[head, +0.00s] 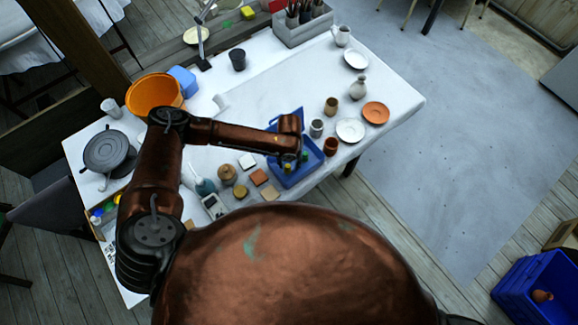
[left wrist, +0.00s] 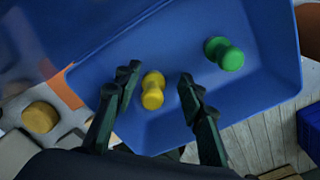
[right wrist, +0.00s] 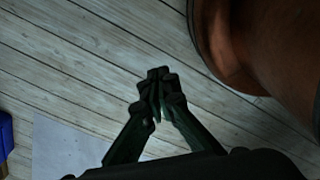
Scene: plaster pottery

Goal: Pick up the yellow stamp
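The yellow stamp (left wrist: 153,90) lies inside a blue box (left wrist: 265,105), seen in the left wrist view. My left gripper (left wrist: 158,79) is open, with one finger on each side of the yellow stamp; I cannot tell whether either touches it. A green stamp (left wrist: 224,53) lies in the same box, to the right of the right-hand finger. In the head view my left arm reaches over the open blue box (head: 312,177) and hides part of it. My right gripper (right wrist: 158,88) is shut and empty over the floor in the right wrist view.
A round yellowish piece (head: 240,191) and several small tiles lie left of the box. A brown cup (head: 331,146) and a white plate (head: 350,131) stand close to its right. An orange bucket (head: 153,93) stands further left on the white table.

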